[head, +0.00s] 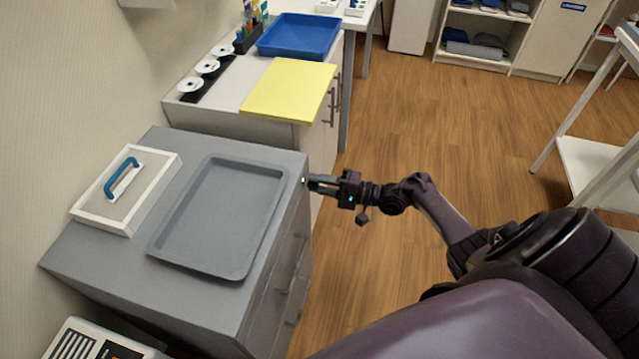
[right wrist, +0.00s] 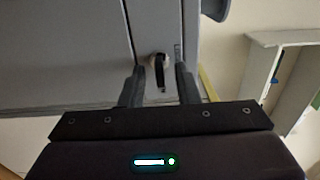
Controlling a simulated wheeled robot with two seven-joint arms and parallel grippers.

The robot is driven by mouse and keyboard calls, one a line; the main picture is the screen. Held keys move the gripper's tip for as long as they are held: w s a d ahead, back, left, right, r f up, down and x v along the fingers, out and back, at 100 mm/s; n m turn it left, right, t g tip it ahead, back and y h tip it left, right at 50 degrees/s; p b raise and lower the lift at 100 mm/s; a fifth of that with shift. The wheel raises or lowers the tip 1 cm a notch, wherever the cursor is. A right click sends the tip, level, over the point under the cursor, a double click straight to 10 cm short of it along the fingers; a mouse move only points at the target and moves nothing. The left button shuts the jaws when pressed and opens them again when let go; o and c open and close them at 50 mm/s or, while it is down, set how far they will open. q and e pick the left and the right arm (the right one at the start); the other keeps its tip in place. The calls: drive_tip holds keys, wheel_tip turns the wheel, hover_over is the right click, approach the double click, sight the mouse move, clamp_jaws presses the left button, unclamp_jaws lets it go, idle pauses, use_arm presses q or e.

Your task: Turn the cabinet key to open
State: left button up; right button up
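The grey cabinet (head: 265,308) stands at the lower left of the head view, its drawer front facing right. The right wrist view shows its face (right wrist: 70,50) close up, with a lock and a dark key (right wrist: 160,75) in it. The key's flat grip looks upright in that picture. My right gripper (head: 312,182) is at the cabinet's upper far corner in the head view. In the right wrist view its two fingers (right wrist: 158,86) are apart, one on each side of the key, with a gap visible on both sides. The key is hidden in the head view. My left gripper is not in view.
On the cabinet are a grey tray (head: 218,265) and a white-framed box lid with a blue handle (head: 123,178). Beyond it is a counter with a yellow board (head: 290,90) and a blue tray (head: 298,35). The wooden floor (head: 450,120) right of the cabinet is clear.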

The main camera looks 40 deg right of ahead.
drive_tip(key=v, duration=0.8)
idle(0.5)
